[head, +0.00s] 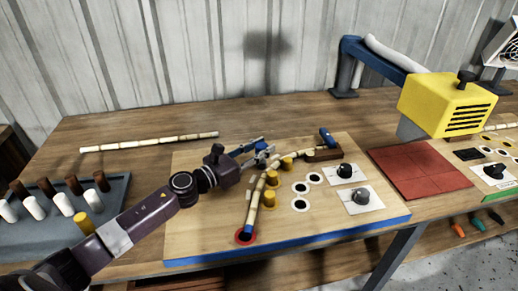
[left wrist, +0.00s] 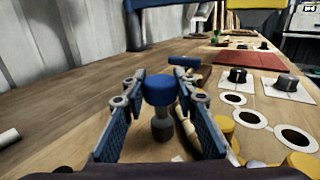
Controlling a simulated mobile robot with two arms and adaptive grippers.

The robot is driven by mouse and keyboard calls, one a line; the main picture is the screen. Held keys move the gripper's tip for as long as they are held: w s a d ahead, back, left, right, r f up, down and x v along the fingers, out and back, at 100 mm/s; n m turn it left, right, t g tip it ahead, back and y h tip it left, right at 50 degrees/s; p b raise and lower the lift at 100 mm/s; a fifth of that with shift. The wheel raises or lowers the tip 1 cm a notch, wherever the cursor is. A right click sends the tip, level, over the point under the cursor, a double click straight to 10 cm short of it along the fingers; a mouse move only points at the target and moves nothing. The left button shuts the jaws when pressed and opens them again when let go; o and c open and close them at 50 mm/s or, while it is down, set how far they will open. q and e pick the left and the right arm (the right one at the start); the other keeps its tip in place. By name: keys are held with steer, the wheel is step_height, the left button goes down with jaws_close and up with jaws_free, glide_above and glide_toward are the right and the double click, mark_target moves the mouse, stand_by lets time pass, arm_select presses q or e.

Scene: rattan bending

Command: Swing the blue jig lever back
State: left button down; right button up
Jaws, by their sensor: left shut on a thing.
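My left gripper (head: 260,152) reaches in over the jig board (head: 200,225). In the left wrist view its two fingers (left wrist: 160,108) stand on both sides of the blue knob of the jig lever (left wrist: 160,88), shut on it; a grey stem shows below the knob. The lever's arm is mostly hidden in the head view. My right gripper is not in view.
Black dials (head: 345,170) and white-ringed holes (head: 300,205) lie right of the pegs. A straight rattan pole (head: 150,142) lies at the back left. A grey tray (head: 115,215) holds several pegs. A yellow tool head (head: 447,103) hangs by a red mat (head: 420,172).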

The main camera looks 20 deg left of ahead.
arm_select(q)
steer(key=shift+a, duration=0.1)
steer(key=c, duration=1.5)
jaws_free()
steer(key=shift+s, duration=0.1)
steer(key=shift+s, duration=0.2)
steer(key=v, duration=1.1)
steer(key=shift+s+a, duration=0.1)
steer(key=shift+s, duration=0.05)
